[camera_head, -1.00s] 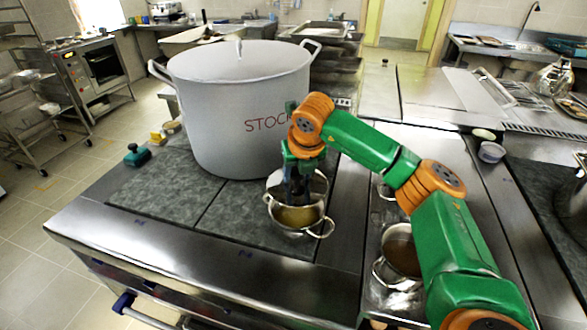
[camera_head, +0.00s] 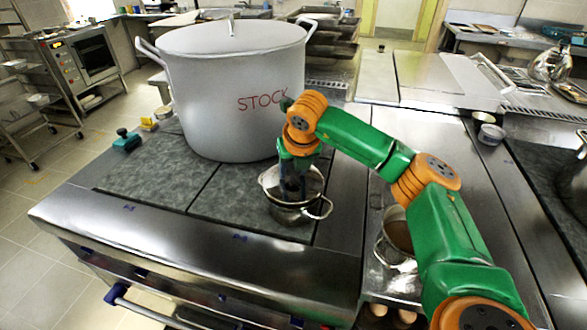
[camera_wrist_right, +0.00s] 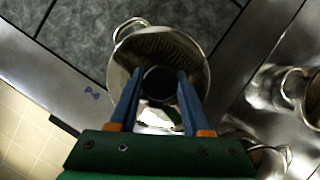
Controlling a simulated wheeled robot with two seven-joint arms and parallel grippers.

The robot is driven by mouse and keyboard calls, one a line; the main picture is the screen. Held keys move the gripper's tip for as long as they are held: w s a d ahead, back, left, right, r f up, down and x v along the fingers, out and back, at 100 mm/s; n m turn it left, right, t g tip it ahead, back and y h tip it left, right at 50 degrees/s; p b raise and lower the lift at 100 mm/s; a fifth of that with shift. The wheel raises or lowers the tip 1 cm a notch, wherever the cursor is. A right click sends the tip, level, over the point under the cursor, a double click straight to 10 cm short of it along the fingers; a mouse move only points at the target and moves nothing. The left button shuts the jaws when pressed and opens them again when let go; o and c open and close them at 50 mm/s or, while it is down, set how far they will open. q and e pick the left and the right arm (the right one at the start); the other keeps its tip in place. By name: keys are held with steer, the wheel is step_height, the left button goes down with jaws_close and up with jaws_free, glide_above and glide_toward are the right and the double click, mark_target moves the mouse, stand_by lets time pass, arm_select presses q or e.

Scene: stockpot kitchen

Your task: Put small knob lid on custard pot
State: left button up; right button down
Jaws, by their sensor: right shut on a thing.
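The small knob lid (camera_head: 311,183) is a round shiny metal disc with a dark knob. My right gripper (camera_head: 292,184) is shut on this knob, which sits between the two fingers in the right wrist view (camera_wrist_right: 160,78). There the lid (camera_wrist_right: 190,60) spreads out under the fingers. The custard pot (camera_head: 292,215) is a small steel pot with two loop handles on the stove's dark top. The lid is over its mouth and hides the custard. I cannot tell whether the lid touches the rim. One pot handle (camera_wrist_right: 127,27) shows past the lid. My left gripper is not in view.
A big stockpot (camera_head: 225,110) marked STOCK stands just behind the custard pot. Another small steel pot (camera_head: 384,250) stands to the right, beside my right arm. A teal object (camera_head: 127,141) and a yellow one (camera_head: 149,123) lie at the left. The front left stove top (camera_head: 150,185) is clear.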

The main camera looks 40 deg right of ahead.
steer(key=shift+f+b, duration=0.25)
steer(key=shift+b, duration=0.05)
stand_by(0.7)
steer(key=shift+f+b, duration=0.35)
steer(key=shift+f, duration=0.05)
steer(key=shift+c, duration=1.4)
jaws_free()
steer(key=shift+s+r, duration=0.1)
steer(key=shift+r, duration=0.1)
steer(key=b+v, duration=0.1)
steer(key=v, duration=0.5)
steer(key=shift+a, duration=0.1)
steer(key=shift+s+r, duration=0.25)
steer(key=shift+r, duration=0.15)
steer(key=shift+f, duration=0.1)
